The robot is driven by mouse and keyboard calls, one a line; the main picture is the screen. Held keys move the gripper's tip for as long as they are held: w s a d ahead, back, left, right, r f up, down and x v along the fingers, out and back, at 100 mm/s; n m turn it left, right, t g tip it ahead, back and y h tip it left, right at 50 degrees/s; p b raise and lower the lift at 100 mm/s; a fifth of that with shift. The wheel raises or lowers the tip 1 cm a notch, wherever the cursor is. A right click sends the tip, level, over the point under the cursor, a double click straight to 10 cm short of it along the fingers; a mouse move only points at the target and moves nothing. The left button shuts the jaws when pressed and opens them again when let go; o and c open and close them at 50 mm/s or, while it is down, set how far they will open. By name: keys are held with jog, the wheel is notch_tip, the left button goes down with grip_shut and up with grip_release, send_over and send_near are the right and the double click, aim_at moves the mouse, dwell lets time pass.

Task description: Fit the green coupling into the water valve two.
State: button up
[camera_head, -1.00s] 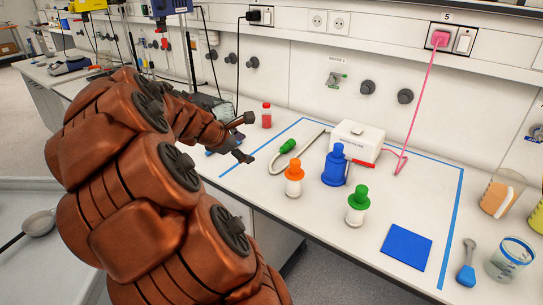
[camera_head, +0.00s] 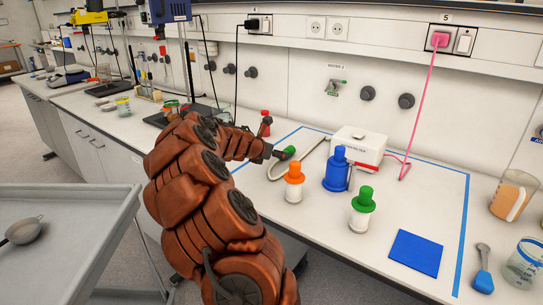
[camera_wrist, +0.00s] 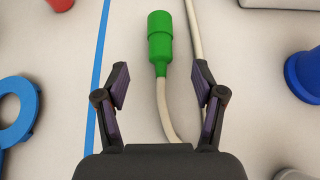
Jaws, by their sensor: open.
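The green coupling (camera_head: 287,152) lies on the bench inside the blue tape outline, on the end of a pale hose (camera_head: 315,152). In the wrist view the coupling (camera_wrist: 160,38) lies just beyond my fingertips, with its hose running back between the fingers. My gripper (camera_wrist: 160,80) is open and empty, one finger to each side of the hose line. In the head view my gripper (camera_head: 272,144) is beside the coupling, partly hidden by my arm. The water valve two (camera_head: 335,88) is a small fitting with green on the wall behind the bench, under a label.
A white box (camera_head: 357,146), a blue bottle (camera_head: 338,170), an orange-capped bottle (camera_head: 294,182) and a green-capped bottle (camera_head: 361,212) stand right of the coupling. A red-capped bottle (camera_head: 265,126) stands behind my gripper. A blue ring (camera_wrist: 17,112) lies left of the tape in the wrist view.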

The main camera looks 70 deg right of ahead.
jog(key=shift+x, duration=2.9)
grip_shut()
